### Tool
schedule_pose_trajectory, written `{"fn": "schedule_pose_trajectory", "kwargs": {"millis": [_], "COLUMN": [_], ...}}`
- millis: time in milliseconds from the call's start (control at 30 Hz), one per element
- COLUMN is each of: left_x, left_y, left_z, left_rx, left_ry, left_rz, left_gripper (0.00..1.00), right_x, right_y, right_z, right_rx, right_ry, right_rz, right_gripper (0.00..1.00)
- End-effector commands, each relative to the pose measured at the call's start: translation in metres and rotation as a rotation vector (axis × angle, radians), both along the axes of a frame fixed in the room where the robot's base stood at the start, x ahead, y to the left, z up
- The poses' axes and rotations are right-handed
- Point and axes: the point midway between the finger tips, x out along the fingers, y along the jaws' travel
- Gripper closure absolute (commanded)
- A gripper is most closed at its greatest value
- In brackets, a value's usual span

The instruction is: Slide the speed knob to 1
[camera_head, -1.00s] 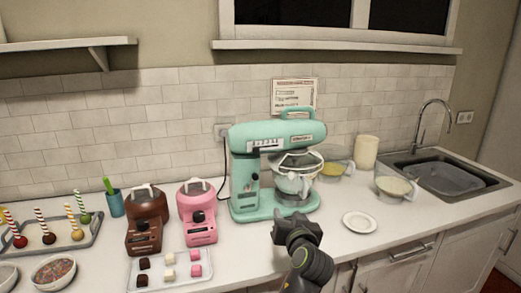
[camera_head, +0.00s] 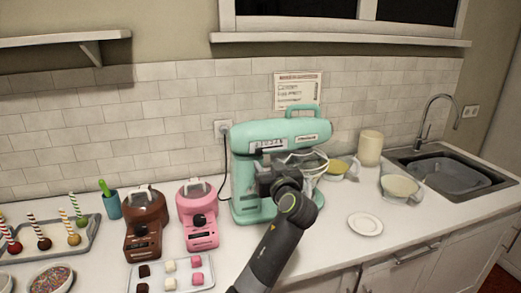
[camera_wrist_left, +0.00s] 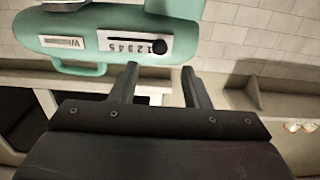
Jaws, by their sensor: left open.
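The mint green stand mixer (camera_head: 243,180) stands at the middle of the counter. Its head carries a white speed scale (camera_head: 268,145) on the front side. In the left wrist view, which is upside down, the scale (camera_wrist_left: 120,42) shows small numbers and the dark round speed knob (camera_wrist_left: 160,46) near its right end. The exact number at the knob is hard to read. My left gripper (camera_head: 266,172) is in front of the mixer, below the scale. In the wrist view its open, empty fingers (camera_wrist_left: 159,70) straddle the knob's line, apart from the knob. My right gripper is out of view.
The mixer's bowl (camera_head: 312,163) is partly behind my left gripper. A pink machine (camera_head: 200,232) and a brown machine (camera_head: 143,240) stand to the left, with a tray of cubes (camera_head: 206,282) in front. A white plate (camera_head: 365,224) lies to the right.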

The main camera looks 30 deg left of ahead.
Motion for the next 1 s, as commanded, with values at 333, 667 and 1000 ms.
{"fn": "schedule_pose_trajectory", "kwargs": {"millis": [333,667,1000], "left_x": [0.040,0.052,0.052], "left_y": [0.046,0.060,0.060], "left_z": [0.002,0.000,0.000], "left_rx": [0.001,-0.001,-0.001], "left_ry": [0.002,0.000,0.000], "left_rz": [0.000,-0.001,-0.001], "left_gripper": [0.57,0.57,0.72], "right_x": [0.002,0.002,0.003], "right_y": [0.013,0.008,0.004], "right_z": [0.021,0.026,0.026], "right_rx": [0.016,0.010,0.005], "right_ry": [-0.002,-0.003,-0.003], "right_rz": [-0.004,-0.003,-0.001], "right_gripper": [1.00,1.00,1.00]}}
